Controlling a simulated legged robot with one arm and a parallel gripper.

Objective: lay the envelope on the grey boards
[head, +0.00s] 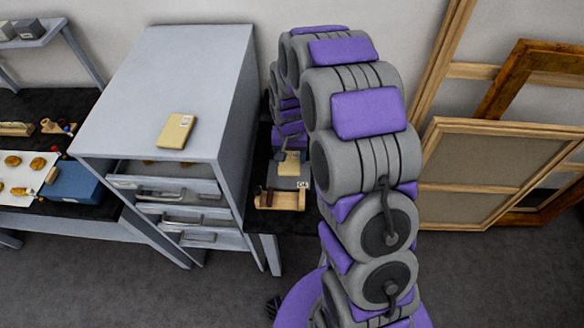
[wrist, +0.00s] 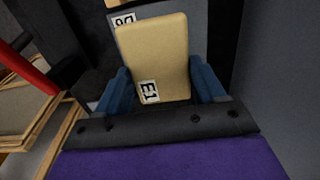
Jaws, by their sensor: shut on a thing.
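A cream envelope (wrist: 155,50) with an E1 label is between the two blue fingers of my gripper (wrist: 161,84), which is shut on it. In the head view the held envelope (head: 289,163) is small, at the end of my arm, right of the cabinet. The grey boards (head: 288,183), with a white label, show just below it there. In the wrist view a grey board (wrist: 198,16) with a label shows behind the envelope's far end. I cannot tell whether the envelope touches the boards. My arm hides part of this spot.
A grey drawer cabinet (head: 150,90) stands at left, its top drawer partly open and another cream packet (head: 175,131) on top. A wooden rack (head: 281,199) sits in front of the boards. Framed panels (head: 490,175) lean at right.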

